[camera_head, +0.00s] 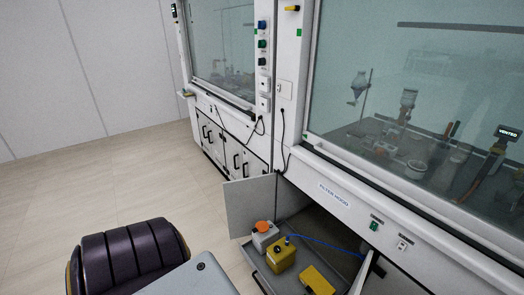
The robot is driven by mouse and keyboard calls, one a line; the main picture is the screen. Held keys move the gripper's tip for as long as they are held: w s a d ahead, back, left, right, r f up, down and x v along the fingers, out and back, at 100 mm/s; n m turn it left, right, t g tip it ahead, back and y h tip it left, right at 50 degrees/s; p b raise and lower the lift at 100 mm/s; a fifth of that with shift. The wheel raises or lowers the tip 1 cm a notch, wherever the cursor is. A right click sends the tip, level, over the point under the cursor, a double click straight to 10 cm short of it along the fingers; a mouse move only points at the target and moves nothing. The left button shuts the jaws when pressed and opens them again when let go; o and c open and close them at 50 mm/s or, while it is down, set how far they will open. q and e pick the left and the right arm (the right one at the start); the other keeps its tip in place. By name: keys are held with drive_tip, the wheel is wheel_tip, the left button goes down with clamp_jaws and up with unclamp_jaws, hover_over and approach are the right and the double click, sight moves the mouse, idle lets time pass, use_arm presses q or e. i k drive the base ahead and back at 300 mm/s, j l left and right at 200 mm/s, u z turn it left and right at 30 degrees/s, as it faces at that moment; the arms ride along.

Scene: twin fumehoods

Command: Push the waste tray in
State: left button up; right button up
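The waste tray (266,272) is a grey pull-out tray under the right fumehood, low at the bottom centre. It sticks out of the open cabinet below the hood. A pale container with an orange cap (264,238) and two yellow containers, one in the middle (281,256) and one at the front right (317,281), stand in it. A thin blue tube runs from the containers towards the back right. The tray's front right part is cut off by the picture's lower edge. Neither of my grippers shows.
An open cabinet door (250,206) stands out to the left of the tray. The right hood (335,195) is labelled "FILTER HOOD" and overhangs the tray. The left fumehood's cabinets (231,150) are shut. Floor (125,185) is clear at left.

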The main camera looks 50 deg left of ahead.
sight(289, 282)
drive_tip(key=u, duration=1.5)
